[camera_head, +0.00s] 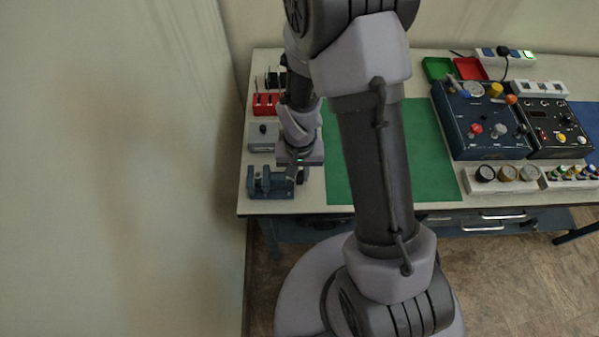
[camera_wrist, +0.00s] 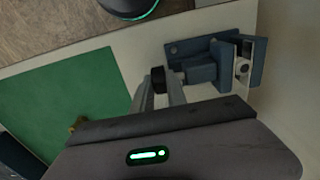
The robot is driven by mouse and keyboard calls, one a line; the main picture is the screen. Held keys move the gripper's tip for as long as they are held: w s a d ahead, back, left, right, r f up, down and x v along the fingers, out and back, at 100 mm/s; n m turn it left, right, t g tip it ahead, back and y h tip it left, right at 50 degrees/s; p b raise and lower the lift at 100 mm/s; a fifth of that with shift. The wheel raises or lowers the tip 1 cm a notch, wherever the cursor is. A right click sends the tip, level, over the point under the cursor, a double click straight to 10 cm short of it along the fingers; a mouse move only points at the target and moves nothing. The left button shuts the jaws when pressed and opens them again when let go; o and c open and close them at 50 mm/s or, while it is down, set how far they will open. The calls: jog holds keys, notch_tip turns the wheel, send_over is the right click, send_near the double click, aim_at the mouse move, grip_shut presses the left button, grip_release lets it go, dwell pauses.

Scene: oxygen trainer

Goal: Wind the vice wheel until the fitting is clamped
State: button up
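The blue-grey vice (camera_head: 266,184) is at the left front corner of the bench. It also shows at the upper right of the wrist view (camera_wrist: 196,72). A small metal fitting (camera_wrist: 242,67) with a round end sits between the vice jaws; I cannot tell whether both jaws touch it. The dark vice wheel (camera_wrist: 158,80) is seen nearly edge-on, on the side away from the jaws. My gripper (camera_head: 300,176) is at the wheel, and its two fingers (camera_wrist: 159,84) appear closed on it from either side. In the head view the wheel is mostly hidden by my gripper.
Behind the vice stand a grey box (camera_head: 263,138) and a red box (camera_head: 266,104). A green mat (camera_head: 432,150) covers the middle of the bench (camera_head: 310,198) and is clear. Control panels (camera_head: 480,118) stand at the right. A wall rises close on the left.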

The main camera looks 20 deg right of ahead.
grip_shut()
jog(key=shift+r+g+p, duration=0.2)
jog(key=shift+g+p, duration=0.2)
jog(key=shift+p, duration=0.3)
jog(key=shift+w+f+g, duration=0.2)
jog(key=shift+g, duration=0.2)
jog(key=o, duration=0.6)
grip_release()
jog(key=shift+o, duration=0.2)
